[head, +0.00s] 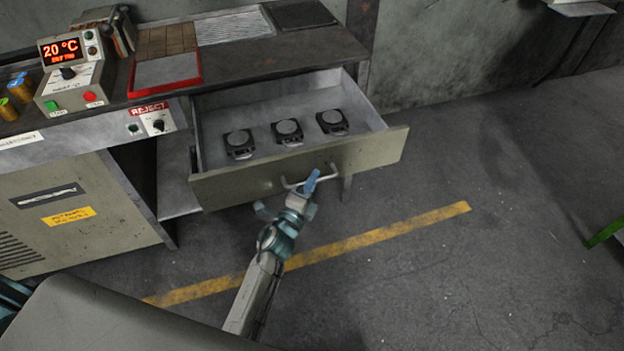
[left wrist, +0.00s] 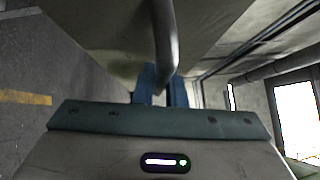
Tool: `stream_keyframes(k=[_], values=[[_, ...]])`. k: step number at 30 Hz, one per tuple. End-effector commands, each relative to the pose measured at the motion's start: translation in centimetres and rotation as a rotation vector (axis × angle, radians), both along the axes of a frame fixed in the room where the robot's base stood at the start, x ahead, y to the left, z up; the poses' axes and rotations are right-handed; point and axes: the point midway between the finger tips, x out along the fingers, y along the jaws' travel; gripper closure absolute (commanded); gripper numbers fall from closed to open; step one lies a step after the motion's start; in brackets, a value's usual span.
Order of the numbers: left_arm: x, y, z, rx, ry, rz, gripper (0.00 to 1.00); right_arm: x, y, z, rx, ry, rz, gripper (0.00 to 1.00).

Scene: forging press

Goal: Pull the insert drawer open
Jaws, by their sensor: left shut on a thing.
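The insert drawer (head: 235,186) stands pulled out under the bench, with its inside showing. Several dark inserts with round grey tops lie in it, such as the middle one (head: 287,132). Its bar handle (head: 325,178) is on the front panel. My left gripper (head: 308,184) is at the handle, shut on it. In the left wrist view the handle (left wrist: 163,40) runs down between the blue fingers (left wrist: 160,88) of my left gripper, close to the drawer front (left wrist: 105,30). My right gripper is not in view.
The bench top (head: 265,57) above the drawer carries a red-edged tray (head: 166,90) and a control box reading 20 °C (head: 70,75). A grey cabinet (head: 75,215) stands to the left.

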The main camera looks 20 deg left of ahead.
Motion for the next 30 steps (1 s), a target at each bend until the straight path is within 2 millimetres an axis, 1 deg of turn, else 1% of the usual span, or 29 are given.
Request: stream_keyframes(k=[8, 9, 11, 12, 20, 23, 26, 28, 30], values=[[0.0, 0.0, 0.0, 0.000, 0.000, 0.001, 1.00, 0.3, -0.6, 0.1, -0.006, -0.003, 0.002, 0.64], [0.0, 0.0, 0.0, 0.000, 0.000, 0.001, 0.83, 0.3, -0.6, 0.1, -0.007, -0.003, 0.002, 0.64], [0.0, 0.0, 0.0, 0.000, 0.000, 0.000, 0.72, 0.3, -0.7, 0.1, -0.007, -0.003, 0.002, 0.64], [0.0, 0.0, 0.0, -0.001, 0.000, 0.000, 0.68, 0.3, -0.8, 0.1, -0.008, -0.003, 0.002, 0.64], [0.0, 0.0, 0.0, -0.001, 0.000, 0.000, 0.68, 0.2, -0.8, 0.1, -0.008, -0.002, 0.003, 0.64], [-0.6, 0.1, -0.2, -0.001, 0.001, 0.000, 0.68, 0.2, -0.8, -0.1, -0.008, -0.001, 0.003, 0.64], [-1.9, 0.4, -0.5, -0.001, 0.002, 0.001, 0.68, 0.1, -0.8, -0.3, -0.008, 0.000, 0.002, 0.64], [-3.3, 0.7, -0.7, -0.001, 0.003, 0.001, 0.68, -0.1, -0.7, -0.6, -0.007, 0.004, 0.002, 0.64], [-4.7, 1.0, -1.0, -0.001, 0.003, 0.001, 0.68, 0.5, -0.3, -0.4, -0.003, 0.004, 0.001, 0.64]])
